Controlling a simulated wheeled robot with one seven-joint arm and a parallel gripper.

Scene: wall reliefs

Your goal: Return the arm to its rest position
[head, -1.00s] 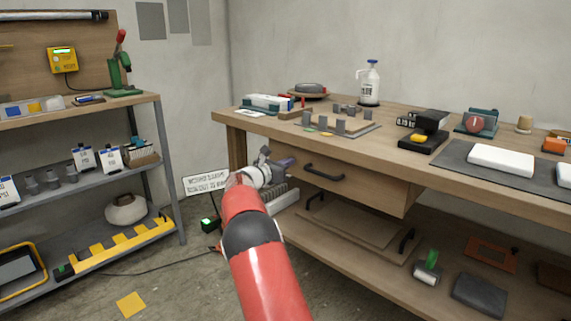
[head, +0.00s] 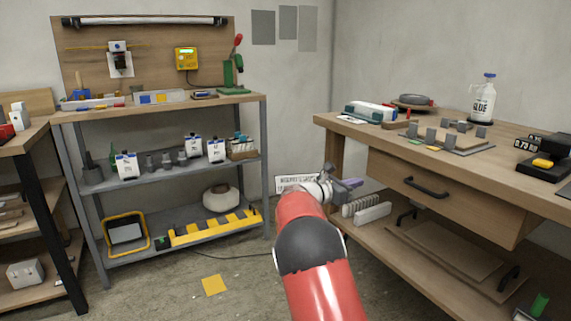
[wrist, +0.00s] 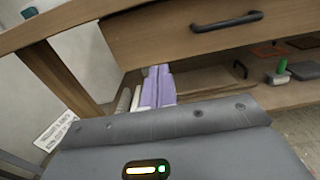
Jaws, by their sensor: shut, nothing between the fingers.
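My red arm (head: 315,250) reaches forward from the bottom of the head view. My gripper (head: 352,183) is at its end, in front of the left end of the wooden workbench. Its lavender fingers (wrist: 156,86) show in the wrist view, shut together with nothing between them. The gripper is apart from the bench drawer (head: 440,195), which is shut and lies to its right.
The workbench (head: 345,128) stands at the right, with a glue bottle (head: 483,98) on top. A metal shelf unit (head: 180,182) stands at the left. A yellow square (head: 214,285) lies on otherwise open floor. A white sign (head: 293,182) is behind the gripper.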

